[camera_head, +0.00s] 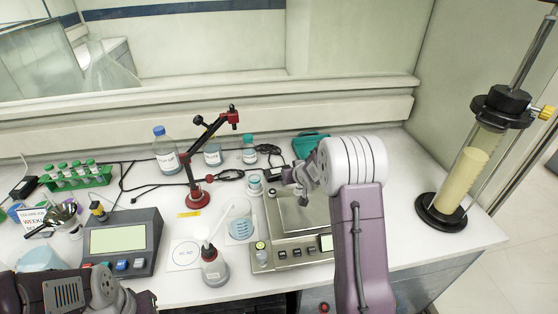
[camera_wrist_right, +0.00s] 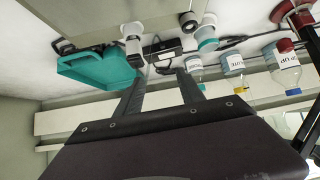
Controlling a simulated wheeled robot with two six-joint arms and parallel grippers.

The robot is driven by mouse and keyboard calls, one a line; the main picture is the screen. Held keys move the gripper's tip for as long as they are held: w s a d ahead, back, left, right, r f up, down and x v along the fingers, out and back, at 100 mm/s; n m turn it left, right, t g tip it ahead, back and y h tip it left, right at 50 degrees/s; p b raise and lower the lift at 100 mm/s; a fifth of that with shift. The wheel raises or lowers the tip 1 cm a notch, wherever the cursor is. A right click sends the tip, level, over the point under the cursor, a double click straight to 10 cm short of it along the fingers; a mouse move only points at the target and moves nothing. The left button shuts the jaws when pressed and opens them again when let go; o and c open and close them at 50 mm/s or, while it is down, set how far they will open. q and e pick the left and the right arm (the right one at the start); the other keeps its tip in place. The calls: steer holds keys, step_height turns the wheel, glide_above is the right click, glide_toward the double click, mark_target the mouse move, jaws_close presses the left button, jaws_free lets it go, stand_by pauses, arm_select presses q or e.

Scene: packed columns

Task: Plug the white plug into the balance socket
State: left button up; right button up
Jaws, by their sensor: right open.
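The balance (camera_head: 291,253) stands on the bench in the head view, with a flat steel pan and its display at the front. Its back edge shows at the top of the right wrist view (camera_wrist_right: 85,12). A white cylindrical piece (camera_wrist_right: 133,36), which looks like the white plug, is at that edge beside a small black box; I cannot tell whether it is seated. The socket itself is not distinguishable. My right gripper (camera_head: 299,185) is over the balance's back part, its fingers (camera_wrist_right: 160,88) apart and empty. My left gripper (camera_head: 145,300) is at the lower left, its fingers unclear.
A teal tray (camera_wrist_right: 98,68) lies behind the balance, with black cables near it. Bottles and a small jar (camera_head: 255,185) stand to its left. A red-based stand (camera_head: 197,199), beaker (camera_head: 241,222) and wash bottle (camera_head: 214,268) are farther left. A column (camera_head: 463,180) stands right.

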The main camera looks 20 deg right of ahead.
steer(key=shift+m+g, duration=0.4)
steer(key=d+f, duration=0.1)
steer(key=w+d+f+p, duration=0.1)
steer(key=d+f, duration=0.1)
steer(key=d+f+p, duration=0.1)
steer(key=shift+w+d+f, duration=0.15)
steer(key=shift+w+f, duration=0.1)
steer(key=shift+f, duration=0.2)
steer(key=p+x, duration=0.1)
steer(key=x, duration=0.3)
steer(key=shift+f, duration=0.35)
steer(key=shift+s+a, duration=0.15)
steer(key=shift+a, duration=0.05)
jaws_close()
arm_select(q)
step_height(320, 180, up, 4)
steer(key=shift+r, duration=0.15)
